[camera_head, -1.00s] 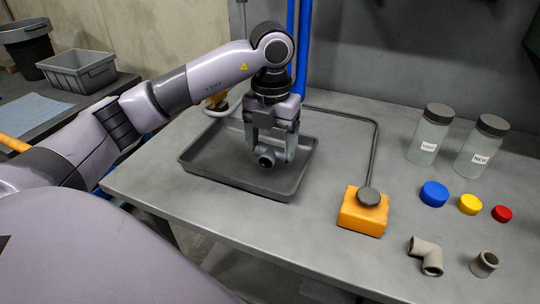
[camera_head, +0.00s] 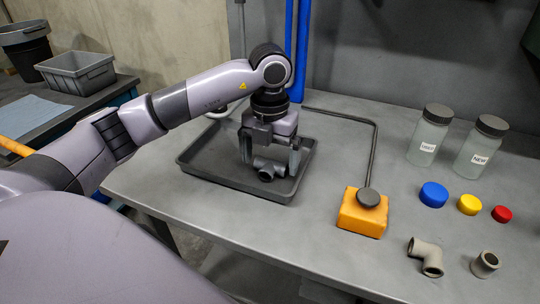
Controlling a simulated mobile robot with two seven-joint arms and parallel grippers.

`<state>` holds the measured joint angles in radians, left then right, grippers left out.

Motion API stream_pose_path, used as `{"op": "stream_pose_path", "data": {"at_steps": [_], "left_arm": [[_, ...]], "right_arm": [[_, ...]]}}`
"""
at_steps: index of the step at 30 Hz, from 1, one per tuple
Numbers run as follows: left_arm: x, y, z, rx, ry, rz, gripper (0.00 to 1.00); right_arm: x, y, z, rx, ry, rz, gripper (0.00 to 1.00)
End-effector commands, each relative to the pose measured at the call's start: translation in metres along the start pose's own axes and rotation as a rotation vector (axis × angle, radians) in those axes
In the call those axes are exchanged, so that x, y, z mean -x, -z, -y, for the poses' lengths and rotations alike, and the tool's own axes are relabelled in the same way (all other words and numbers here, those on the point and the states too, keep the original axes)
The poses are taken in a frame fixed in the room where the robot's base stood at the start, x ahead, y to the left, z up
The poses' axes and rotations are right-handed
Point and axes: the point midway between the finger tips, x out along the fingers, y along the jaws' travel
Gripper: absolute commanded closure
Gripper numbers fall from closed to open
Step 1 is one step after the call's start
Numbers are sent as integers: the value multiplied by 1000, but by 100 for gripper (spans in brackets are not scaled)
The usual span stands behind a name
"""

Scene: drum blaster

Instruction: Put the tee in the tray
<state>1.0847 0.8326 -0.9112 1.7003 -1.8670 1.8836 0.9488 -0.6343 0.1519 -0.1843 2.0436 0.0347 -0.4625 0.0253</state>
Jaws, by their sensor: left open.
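The tee (camera_head: 267,168) is a dark grey pipe fitting low inside the dark tray (camera_head: 215,181), toward the tray's right front part. My left gripper (camera_head: 269,164) hangs above the tray, pointing down, with its fingers apart on either side of the tee. The jaws are open, and I cannot tell whether a finger touches the tee. The tee looks to be lying on the tray floor, though its underside is hidden. My right gripper is not in view.
Right of the tray stands an orange block (camera_head: 362,213) with a dark knob and bent rod. The table front between is clear.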

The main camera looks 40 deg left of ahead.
Motion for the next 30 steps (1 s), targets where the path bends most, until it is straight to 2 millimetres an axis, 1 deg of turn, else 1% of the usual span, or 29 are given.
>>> {"op": "stream_pose_path", "data": {"at_steps": [5,9,12,15,21,30], "left_arm": [[29,-1,0,0,2,5,0],[64,-1,1,-1,3,6,0],[86,-1,0,1,1,4,0],[101,-1,0,2,0,4,0],[118,0,0,0,1,3,0],[121,0,0,0,1,0,0]], "right_arm": [[2,3,0,0,0,1,100],[5,6,0,0,0,1,100],[8,11,0,0,0,1,100],[12,15,1,2,-1,-1,100],[14,16,0,6,-3,1,100],[14,11,-1,7,-6,9,100]]}}
